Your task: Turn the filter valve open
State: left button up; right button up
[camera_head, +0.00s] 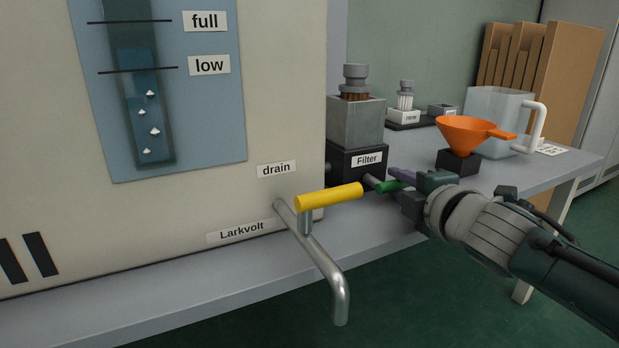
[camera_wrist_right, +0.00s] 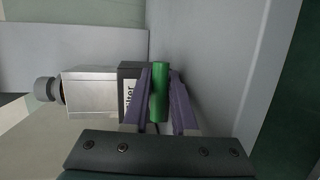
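The filter valve has a green handle (camera_head: 391,186) on a grey stem at the front of the black block labelled "Filter" (camera_head: 366,160). The handle lies about level, pointing right in the head view. My right gripper (camera_head: 402,187) reaches in from the right, its two purple fingers on either side of the handle. My left gripper is not in view.
Left of the filter, a yellow drain lever (camera_head: 328,196) sits on a bent metal pipe (camera_head: 325,265) in front of the Larkvolt tank (camera_head: 275,100). An orange funnel (camera_head: 467,133) and a clear jug (camera_head: 490,105) stand behind my right gripper. Bare bench (camera_head: 375,228) lies below it.

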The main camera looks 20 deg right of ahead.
jog(key=o, duration=0.4)
jog(key=shift+s+f, duration=0.1)
jog(key=shift+f, duration=0.1)
